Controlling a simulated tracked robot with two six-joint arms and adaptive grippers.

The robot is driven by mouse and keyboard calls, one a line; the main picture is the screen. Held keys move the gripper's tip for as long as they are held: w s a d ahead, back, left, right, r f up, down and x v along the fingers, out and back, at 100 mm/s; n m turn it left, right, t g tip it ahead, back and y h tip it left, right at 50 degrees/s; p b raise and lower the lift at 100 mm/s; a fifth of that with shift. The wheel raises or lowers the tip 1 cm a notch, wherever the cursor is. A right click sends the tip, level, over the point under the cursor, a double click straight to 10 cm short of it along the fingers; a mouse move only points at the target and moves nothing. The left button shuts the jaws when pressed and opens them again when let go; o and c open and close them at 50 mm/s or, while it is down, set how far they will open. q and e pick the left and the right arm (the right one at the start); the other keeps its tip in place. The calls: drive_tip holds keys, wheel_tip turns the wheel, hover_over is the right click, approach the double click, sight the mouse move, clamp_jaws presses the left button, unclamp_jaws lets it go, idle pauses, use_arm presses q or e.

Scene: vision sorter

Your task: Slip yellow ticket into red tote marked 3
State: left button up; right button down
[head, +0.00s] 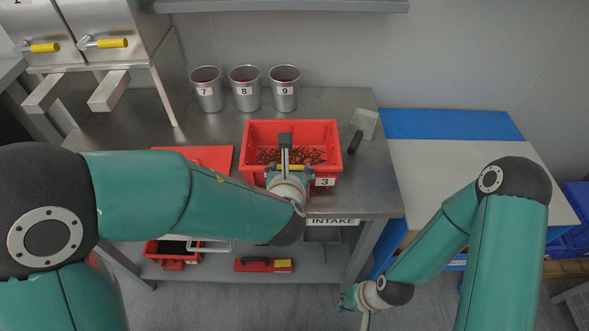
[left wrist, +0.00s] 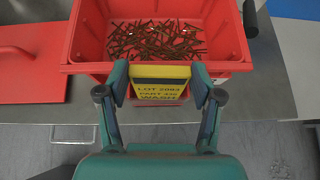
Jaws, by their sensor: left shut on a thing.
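The red tote marked 3 (head: 325,135) stands on the metal table, with several rust-brown pieces lying in it. It also shows at the top of the left wrist view (left wrist: 88,50). My left gripper (head: 291,168) is shut on the yellow ticket (left wrist: 160,83), which bears printed lettering. The ticket (head: 290,168) is at the near wall of the tote; I cannot tell whether it touches the wall. My right gripper (head: 350,299) hangs low over the floor at the front right, away from the tote; its fingers are too small to read.
Metal cups marked 7 (head: 208,92), 8 (head: 244,91) and 9 (head: 284,91) stand behind the tote. A scoop with a dark handle (head: 355,143) lies right of it. A flat red lid (head: 215,155) lies left. A blue and white bench (head: 440,155) stands at the right.

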idle(0.4)
use_arm(q)
drive_tip(key=o, duration=1)
drive_tip(key=shift+o, duration=0.2)
wheel_tip(320, 180, up, 8)
drive_tip(key=p, duration=0.5)
drive_tip(key=shift+p, duration=0.4)
drive_tip(key=shift+f, duration=0.1)
idle(0.6)
